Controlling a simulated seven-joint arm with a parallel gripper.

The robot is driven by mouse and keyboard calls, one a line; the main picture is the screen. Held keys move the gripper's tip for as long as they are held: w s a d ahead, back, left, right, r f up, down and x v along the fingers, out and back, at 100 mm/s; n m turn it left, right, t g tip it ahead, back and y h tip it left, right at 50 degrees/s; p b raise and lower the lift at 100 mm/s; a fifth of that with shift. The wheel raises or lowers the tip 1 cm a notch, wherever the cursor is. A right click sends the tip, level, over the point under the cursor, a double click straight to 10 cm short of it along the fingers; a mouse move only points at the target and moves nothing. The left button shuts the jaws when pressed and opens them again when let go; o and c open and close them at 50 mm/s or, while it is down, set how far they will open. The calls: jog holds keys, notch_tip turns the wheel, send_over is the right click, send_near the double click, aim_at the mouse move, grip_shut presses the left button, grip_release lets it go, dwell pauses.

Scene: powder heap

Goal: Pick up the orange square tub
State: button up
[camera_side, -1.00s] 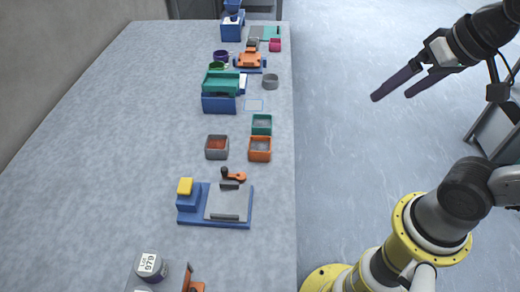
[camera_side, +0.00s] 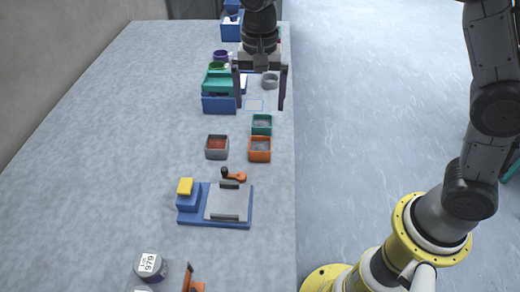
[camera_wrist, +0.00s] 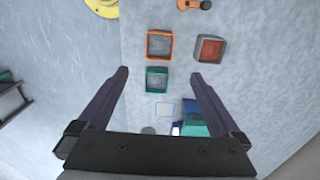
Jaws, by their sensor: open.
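The orange square tub (camera_side: 260,149) sits on the bench near its right edge, in front of the teal square tub (camera_side: 262,124). It looks empty inside, with a grey floor. In the wrist view the orange tub (camera_wrist: 160,45) is at upper centre, beyond my fingertips, with the teal tub (camera_wrist: 157,80) nearer. My gripper (camera_side: 260,108) is open and empty over the back part of the bench, behind both tubs and above them. In the wrist view my gripper (camera_wrist: 158,73) has its two fingers spread wide on either side of the teal tub, seen from above.
A grey tub with reddish contents (camera_side: 217,147) stands left of the orange tub. A blue board with a grey plate (camera_side: 228,205) lies in front. A blue and teal station (camera_side: 220,92) stands left of my gripper. The bench's left side is clear.

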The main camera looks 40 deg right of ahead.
aim_at(260, 144)
jog(key=f, duration=1.4)
jog(key=shift+s+a, duration=0.15)
jog(key=shift+s, duration=0.15)
jog(key=shift+r, duration=0.1)
jog(key=c, duration=1.5)
jog(key=shift+o, duration=0.2)
jog(key=shift+r, duration=0.1)
